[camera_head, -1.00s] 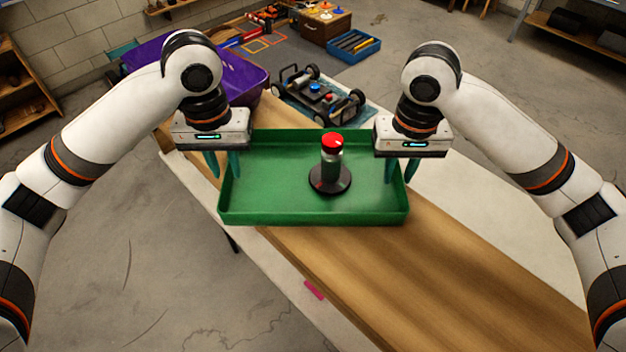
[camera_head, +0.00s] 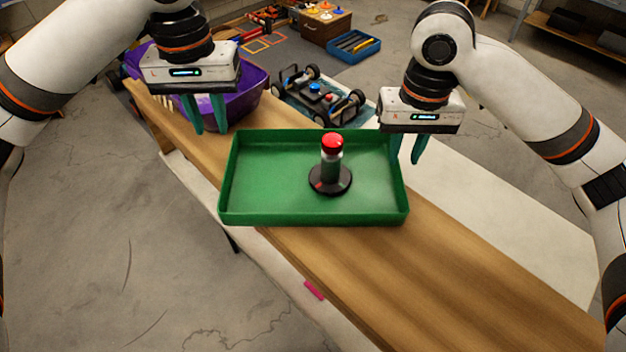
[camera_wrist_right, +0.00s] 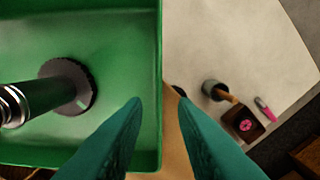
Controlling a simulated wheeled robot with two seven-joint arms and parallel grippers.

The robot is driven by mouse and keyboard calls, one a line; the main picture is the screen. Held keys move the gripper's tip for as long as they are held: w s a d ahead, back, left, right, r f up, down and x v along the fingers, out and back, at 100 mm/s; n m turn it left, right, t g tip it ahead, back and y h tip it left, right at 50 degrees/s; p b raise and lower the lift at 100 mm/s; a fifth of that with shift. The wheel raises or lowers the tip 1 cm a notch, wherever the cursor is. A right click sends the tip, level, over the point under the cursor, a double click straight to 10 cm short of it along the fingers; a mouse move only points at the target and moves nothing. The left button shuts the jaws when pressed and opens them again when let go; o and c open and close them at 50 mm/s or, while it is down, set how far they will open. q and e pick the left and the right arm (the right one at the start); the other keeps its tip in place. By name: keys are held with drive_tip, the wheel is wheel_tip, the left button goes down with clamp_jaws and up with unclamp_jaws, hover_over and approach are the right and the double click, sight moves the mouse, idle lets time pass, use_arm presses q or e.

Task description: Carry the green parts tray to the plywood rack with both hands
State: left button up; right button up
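The green parts tray (camera_head: 275,205) sits level on the wooden bench top, with a black-based, red-topped post (camera_head: 331,165) standing in it. The tray also fills the left of the right wrist view (camera_wrist_right: 120,25). My left gripper (camera_head: 209,130) is open and empty, above and behind the tray's far left corner, clear of it. My right gripper (camera_head: 406,160) is open at the tray's right wall. In the right wrist view its fingers (camera_wrist_right: 160,100) are apart on either side of the wall line, not closed on it. I cannot tell which shelf is the plywood rack.
A purple bin (camera_head: 240,105) stands behind my left gripper. An RC car chassis (camera_head: 318,95) lies behind the tray. The wooden bench top (camera_head: 450,270) is clear at front right. A wooden shelf (camera_head: 580,40) stands at upper right.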

wheel_tip(320, 180, up, 7)
idle(0.3)
drive_tip(key=shift+f, duration=0.15)
idle(0.3)
